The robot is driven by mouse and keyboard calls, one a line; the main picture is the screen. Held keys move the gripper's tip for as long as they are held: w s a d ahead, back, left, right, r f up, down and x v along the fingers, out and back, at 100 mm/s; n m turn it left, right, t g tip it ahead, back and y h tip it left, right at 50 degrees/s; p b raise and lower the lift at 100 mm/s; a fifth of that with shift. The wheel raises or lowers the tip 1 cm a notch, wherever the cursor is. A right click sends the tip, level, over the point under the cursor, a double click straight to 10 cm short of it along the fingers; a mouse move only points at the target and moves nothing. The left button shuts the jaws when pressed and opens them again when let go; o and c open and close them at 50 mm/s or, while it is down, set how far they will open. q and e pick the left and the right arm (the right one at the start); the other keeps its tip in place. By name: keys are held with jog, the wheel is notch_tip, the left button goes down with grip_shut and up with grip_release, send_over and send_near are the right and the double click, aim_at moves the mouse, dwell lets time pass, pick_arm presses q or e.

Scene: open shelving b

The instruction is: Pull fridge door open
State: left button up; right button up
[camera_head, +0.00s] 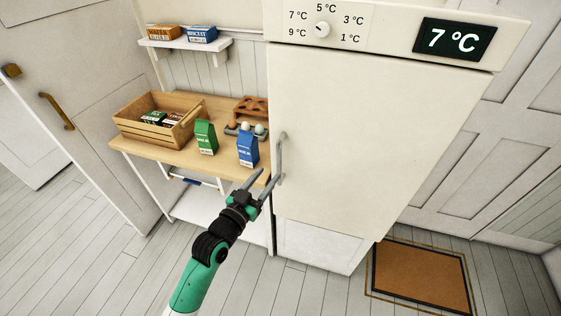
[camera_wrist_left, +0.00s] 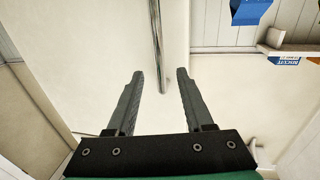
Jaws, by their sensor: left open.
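The cream fridge door (camera_head: 360,140) looks closed. Its grey vertical bar handle (camera_head: 281,158) is on the door's left edge. My left gripper (camera_head: 268,176) is open, with its fingertips close to the lower part of the handle in the head view. In the left wrist view, the handle (camera_wrist_left: 157,45) runs down to a point between the two open fingers (camera_wrist_left: 160,75). I cannot tell whether a finger touches it. Nothing is held. My right gripper is not in view.
A wooden table (camera_head: 178,152) left of the fridge holds a crate (camera_head: 140,132), a green carton (camera_head: 206,137), a blue carton (camera_head: 248,147) and an egg holder. A brown mat (camera_head: 425,277) lies on the floor right of the fridge. Floor before the fridge is clear.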

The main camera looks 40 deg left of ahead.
aim_at(278, 162)
pick_arm(q)
jog(key=b+x, duration=0.2)
jog(key=x, duration=0.6)
jog(key=shift+d, duration=0.15)
grip_shut()
dwell(1.0)
